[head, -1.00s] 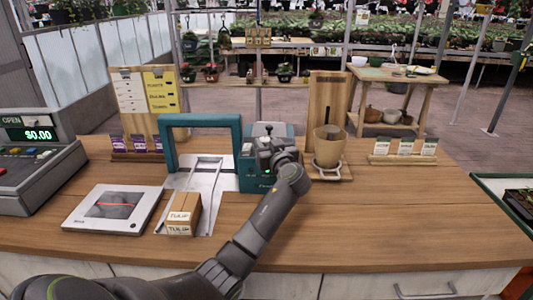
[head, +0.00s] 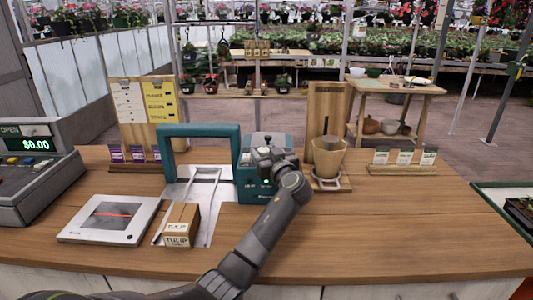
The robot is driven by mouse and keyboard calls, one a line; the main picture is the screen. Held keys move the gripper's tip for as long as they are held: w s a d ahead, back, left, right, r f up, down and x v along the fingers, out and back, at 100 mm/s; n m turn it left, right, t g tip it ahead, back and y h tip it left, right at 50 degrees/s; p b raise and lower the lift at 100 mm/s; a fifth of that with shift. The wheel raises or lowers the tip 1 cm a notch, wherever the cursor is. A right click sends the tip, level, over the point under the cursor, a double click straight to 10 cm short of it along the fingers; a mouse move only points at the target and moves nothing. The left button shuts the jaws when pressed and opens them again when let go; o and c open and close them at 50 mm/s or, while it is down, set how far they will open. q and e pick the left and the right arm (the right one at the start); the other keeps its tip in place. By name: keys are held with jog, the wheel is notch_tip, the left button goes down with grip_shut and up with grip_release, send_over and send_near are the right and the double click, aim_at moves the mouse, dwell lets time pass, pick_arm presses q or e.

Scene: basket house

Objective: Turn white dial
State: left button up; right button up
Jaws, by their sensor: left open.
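A teal machine (head: 252,192) with a tall teal frame on its left stands at the middle of the wooden counter. My left arm reaches up from the bottom of the head view. My left gripper (head: 265,150) is at the top and front of the machine's control box. It is open, but its fingers are small and partly blend with the machine's controls. The white dial cannot be made out; the gripper and wrist cover much of the control face. I cannot tell whether the fingers touch anything. My right gripper is not in view.
A cash register (head: 31,170) stands at the left. A wooden stand with a pot (head: 329,155) is close to the right of the machine.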

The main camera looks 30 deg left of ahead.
pick_arm(q)
jog(key=shift+f, duration=0.1)
jog(key=b+v, duration=0.4)
jog(key=v, duration=1.3)
jog(key=shift+s+d, duration=0.15)
jog(key=shift+d, duration=0.05)
jog(key=shift+r, duration=0.2)
